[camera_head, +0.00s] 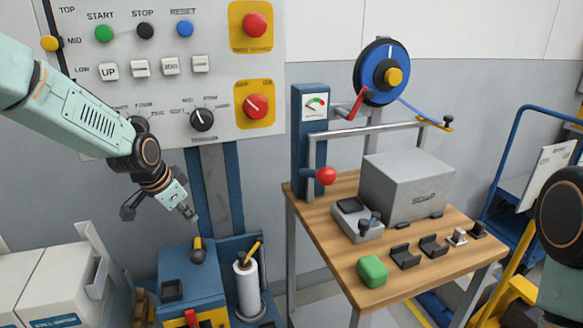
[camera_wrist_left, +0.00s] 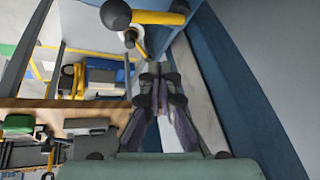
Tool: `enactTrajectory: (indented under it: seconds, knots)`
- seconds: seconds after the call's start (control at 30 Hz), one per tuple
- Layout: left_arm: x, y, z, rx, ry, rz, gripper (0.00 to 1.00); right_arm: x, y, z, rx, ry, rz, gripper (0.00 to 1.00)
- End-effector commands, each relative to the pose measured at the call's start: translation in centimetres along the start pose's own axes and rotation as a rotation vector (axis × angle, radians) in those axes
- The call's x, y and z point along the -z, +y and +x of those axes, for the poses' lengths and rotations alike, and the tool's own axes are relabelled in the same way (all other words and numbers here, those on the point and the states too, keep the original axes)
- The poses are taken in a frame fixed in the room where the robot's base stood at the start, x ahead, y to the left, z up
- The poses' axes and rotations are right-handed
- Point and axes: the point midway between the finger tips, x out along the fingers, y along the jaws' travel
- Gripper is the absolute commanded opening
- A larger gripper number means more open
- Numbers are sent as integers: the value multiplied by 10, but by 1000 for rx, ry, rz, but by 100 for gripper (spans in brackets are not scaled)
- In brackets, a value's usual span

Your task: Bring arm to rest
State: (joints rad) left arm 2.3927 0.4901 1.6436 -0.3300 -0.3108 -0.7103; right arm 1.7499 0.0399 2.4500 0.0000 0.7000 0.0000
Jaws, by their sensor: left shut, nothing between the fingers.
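My left arm comes in from the left in the head view and slopes down to the right. My left gripper (camera_head: 190,212) is at its end, with its fingers pointing down and to the right. It is in front of the blue column below the control panel (camera_head: 160,90), and above the blue cabinet (camera_head: 190,275). In the left wrist view the fingers of the left gripper (camera_wrist_left: 156,72) are together with nothing between them. Part of my right arm shows at the right edge of the head view; its gripper is out of the picture.
A yellow-and-black handle (camera_head: 198,250) stands on the cabinet below the gripper. A white roll (camera_head: 248,285) is beside it. A wooden workbench (camera_head: 335,225) at the right holds a grey box (camera_head: 405,185), a green block (camera_head: 372,271) and small black brackets. White boxes (camera_head: 50,285) stand at lower left.

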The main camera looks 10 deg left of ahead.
Motion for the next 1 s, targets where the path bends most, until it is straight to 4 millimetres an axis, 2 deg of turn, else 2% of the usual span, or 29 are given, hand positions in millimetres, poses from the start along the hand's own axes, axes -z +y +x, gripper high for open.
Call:
enactTrajectory:
  seconds: [0.1, 0.17, 0.27, 0.37, 0.5, 0.63, 0.8, 0.9, 1.0]
  knots:
    - [10, -8, 0, 36, 51, -84, 0, 0, 0, 0, 0, 0, 0, 40]
    - [15, -4, 3, 51, 97, -166, 0, 0, 0, 0, 0, 0, 0, 40]
    - [15, 25, 16, 55, 162, -322, 0, 0, 0, 0, 0, 0, 0, 40]
    - [-10, 75, 43, 39, 161, -461, 0, 0, 0, 2, 0, 0, 0, 40]
    - [-63, 143, 72, 24, 99, -602, 0, 0, 0, 4, 0, 0, 0, 40]
    - [-123, 202, 85, 18, 4, -679, 0, 0, 0, 6, 0, 0, 0, 40]
    - [-207, 274, 82, 14, -160, -711, 0, 0, 0, 9, 0, 0, 0, 40]
    - [-253, 310, 72, 3, -268, -689, 0, 0, 0, 10, 0, 0, 0, 40]
    - [-289, 338, 62, -20, -368, -655, 0, 0, 0, 12, 0, 0, 0, 40]
